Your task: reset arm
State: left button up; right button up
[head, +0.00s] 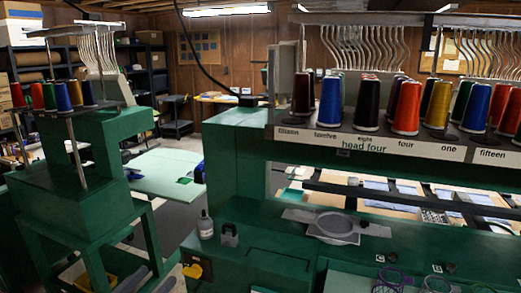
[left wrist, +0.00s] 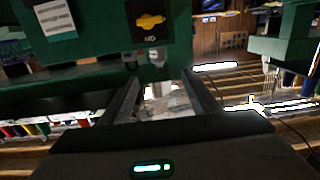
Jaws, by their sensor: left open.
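My left gripper (left wrist: 161,75) shows in the left wrist view, its two dark fingers spread apart with nothing held between them. Behind the gap are bright, blurred shapes that I cannot name. The wrist picture is upside down. Beyond the fingers is a green machine face with a yellow switch (left wrist: 150,22). A yellow switch (head: 193,270) also shows low on the green machine in the head view. I cannot make out the left gripper clearly in the head view. My right gripper is in neither view.
A green embroidery machine (head: 235,155) carries several thread cones (head: 367,105) on a labelled rack. A bottle (head: 205,225), a padlock-like grey item (head: 229,236) and a round hoop (head: 335,226) sit on its ledge. Another green machine (head: 70,170) stands left. A pale green table (head: 160,172) lies between.

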pick_arm(q)
jog(key=w+a+f+n+g+y, duration=0.1)
jog(key=a+f+g+y, duration=0.15)
jog(key=f, duration=1.35)
jog(key=a+f+n+g+y, duration=0.2)
jog(key=a+f, duration=0.1)
jog(key=f, duration=1.2)
jog(key=s+f+g, duration=0.1)
jog(key=s+f, duration=0.2)
jog(key=f, duration=0.4)
jog(key=s+f+g, duration=0.1)
jog(key=s+f, duration=0.2)
jog(key=f, duration=0.5)
jog(key=s+d+f+g+y, duration=0.1)
jog(key=s+f+g, duration=0.4)
jog(key=s+f, duration=1.4)
jog(key=s+d+f+g, duration=0.2)
jog(key=s+f, duration=0.3)
jog(key=s, duration=0.8)
jog(key=s+d+f+m+g, duration=0.1)
jog(key=s+f, duration=0.4)
jog(key=s, duration=0.8)
jog(key=shift+s+d+m+g, duration=0.15)
jog(key=shift+d+m+g, duration=0.15)
jog(key=shift+d+g, duration=0.25)
jog(key=shift+a, duration=0.1)
